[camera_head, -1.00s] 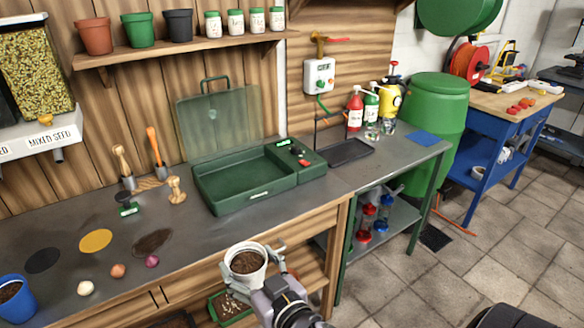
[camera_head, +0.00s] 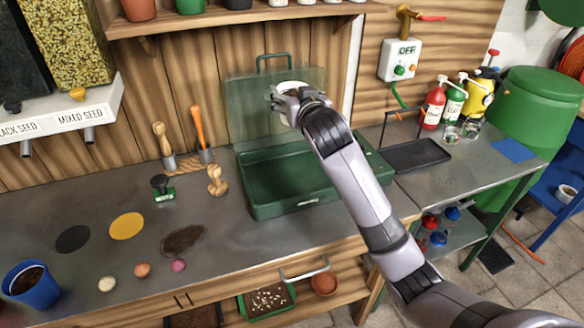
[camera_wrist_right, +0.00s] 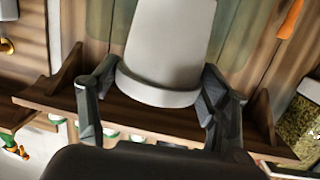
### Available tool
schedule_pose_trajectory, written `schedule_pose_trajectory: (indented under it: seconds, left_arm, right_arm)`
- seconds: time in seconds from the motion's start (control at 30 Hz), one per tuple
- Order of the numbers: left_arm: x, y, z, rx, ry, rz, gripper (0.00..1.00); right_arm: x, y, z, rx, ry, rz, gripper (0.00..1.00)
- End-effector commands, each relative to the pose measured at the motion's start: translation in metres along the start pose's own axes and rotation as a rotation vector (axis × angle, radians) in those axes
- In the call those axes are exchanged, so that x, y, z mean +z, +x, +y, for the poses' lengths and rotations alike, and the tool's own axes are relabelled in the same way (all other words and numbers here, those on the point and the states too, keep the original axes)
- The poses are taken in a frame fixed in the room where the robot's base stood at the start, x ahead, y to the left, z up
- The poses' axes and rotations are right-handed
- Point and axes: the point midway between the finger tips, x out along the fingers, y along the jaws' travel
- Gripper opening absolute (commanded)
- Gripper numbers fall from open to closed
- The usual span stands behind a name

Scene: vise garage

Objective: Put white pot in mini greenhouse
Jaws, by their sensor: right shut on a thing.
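The white pot (camera_wrist_right: 165,50) is held between the two fingers of my right gripper (camera_wrist_right: 160,105) in the right wrist view. In the head view only its pale rim (camera_head: 291,86) shows above my right gripper (camera_head: 298,100). The mini greenhouse (camera_head: 270,206) is a green tray on the bench with its clear lid (camera_head: 245,115) raised at the back. The pot is in front of the lid in the picture, up above the tray. My arm covers the tray's right part. My left gripper is not in view.
A wooden shelf (camera_head: 200,20) with pots runs above the bench. Wooden-handled tools (camera_head: 198,135) stand left of the greenhouse. A blue pot (camera_head: 32,288) and several small bulbs lie at the left front. A black tray (camera_head: 415,156) and spray bottles stand to the right.

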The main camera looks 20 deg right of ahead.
Motion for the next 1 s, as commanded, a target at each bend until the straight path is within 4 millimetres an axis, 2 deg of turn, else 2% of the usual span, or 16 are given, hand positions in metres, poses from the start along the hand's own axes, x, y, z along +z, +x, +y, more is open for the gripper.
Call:
schedule_pose_trajectory:
  seconds: [0.3, 0.5, 0.77, 1.0]
  left_arm:
    - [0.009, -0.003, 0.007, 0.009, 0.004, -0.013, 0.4]
    - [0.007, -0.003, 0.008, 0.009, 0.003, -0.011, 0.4]
    - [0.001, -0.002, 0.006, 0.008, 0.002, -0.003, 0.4]
    - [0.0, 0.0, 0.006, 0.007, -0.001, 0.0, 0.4]
  right_arm:
    - [0.083, 0.011, 0.0, 0.0, -0.003, -0.008, 0.37]
    - [0.129, 0.018, 0.0, 0.0, -0.002, -0.005, 0.37]
    - [0.154, 0.022, 0.0, 0.0, 0.0, -0.002, 0.37]
    - [0.188, 0.027, 0.0, 0.0, -0.001, -0.002, 0.37]
